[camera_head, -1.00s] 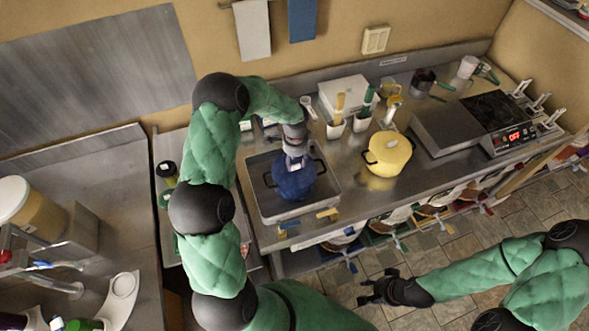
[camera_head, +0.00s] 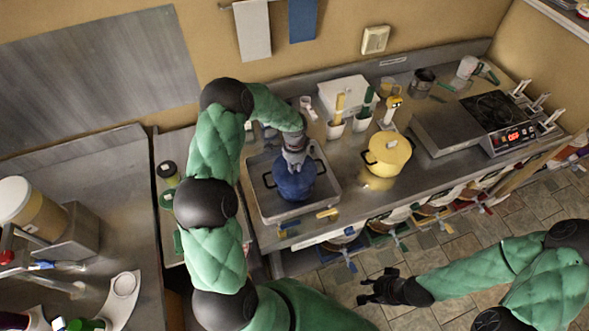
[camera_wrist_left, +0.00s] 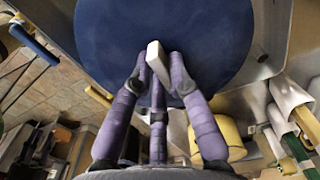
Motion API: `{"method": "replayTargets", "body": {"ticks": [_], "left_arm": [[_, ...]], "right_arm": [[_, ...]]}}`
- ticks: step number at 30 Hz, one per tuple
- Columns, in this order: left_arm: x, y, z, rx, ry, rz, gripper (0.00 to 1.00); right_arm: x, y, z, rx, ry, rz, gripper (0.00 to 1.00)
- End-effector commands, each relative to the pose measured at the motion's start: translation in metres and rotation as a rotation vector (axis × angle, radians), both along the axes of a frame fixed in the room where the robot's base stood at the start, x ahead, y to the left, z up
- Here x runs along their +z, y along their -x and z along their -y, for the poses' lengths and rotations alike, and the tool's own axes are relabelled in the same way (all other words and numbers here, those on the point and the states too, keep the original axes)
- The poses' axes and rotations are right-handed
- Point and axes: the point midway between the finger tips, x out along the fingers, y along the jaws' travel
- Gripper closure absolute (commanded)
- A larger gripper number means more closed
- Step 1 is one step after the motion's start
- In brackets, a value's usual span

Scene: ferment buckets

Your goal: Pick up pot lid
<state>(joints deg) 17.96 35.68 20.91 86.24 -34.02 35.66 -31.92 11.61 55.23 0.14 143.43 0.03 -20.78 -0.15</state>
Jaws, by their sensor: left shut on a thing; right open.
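The blue pot lid (camera_head: 295,184) tops a pot in the metal tray on the counter. In the left wrist view the lid (camera_wrist_left: 110,40) is a broad blue disc with a pale handle (camera_wrist_left: 155,58). My left gripper (camera_head: 293,158) reaches down onto the lid from above. Its purple fingers (camera_wrist_left: 160,80) are closed around the pale handle. I cannot tell whether the lid is apart from the pot, as the pot is mostly hidden under it. My right gripper (camera_head: 367,289) is open and empty, low over the floor in front of the counter.
The metal tray (camera_head: 262,214) surrounds the pot. A yellow lidded pot (camera_head: 388,153) stands to its right. Behind are utensil cups (camera_head: 336,129) and a white box (camera_head: 343,92). A cooktop (camera_head: 492,108) is at the far right. Some counter between the tray and yellow pot is clear.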

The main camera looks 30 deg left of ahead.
Motion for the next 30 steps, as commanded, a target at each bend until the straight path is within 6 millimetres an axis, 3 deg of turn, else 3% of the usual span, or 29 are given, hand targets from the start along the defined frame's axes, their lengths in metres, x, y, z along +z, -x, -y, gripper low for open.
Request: {"method": "replayTargets", "body": {"ticks": [8, 13, 22, 30], "left_arm": [[0.008, -0.001, 0.0, 0.0, -0.001, 0.002, 1.0], [0.031, -0.002, -0.001, 0.001, -0.002, 0.006, 1.0], [0.095, 0.022, 0.049, -0.004, 0.0, 0.006, 1.0], [0.117, 0.047, 0.101, -0.004, 0.0, 0.003, 1.0]], "right_arm": [[-0.003, 0.0, 0.0, 0.0, 0.0, 0.0, 0.6], [-0.011, 0.0, 0.0, 0.0, 0.0, 0.0, 0.6], [-0.021, 0.0, 0.0, 0.0, 0.0, 0.0, 0.6], [-0.031, 0.0, 0.0, 0.0, 0.0, 0.0, 0.6]]}}
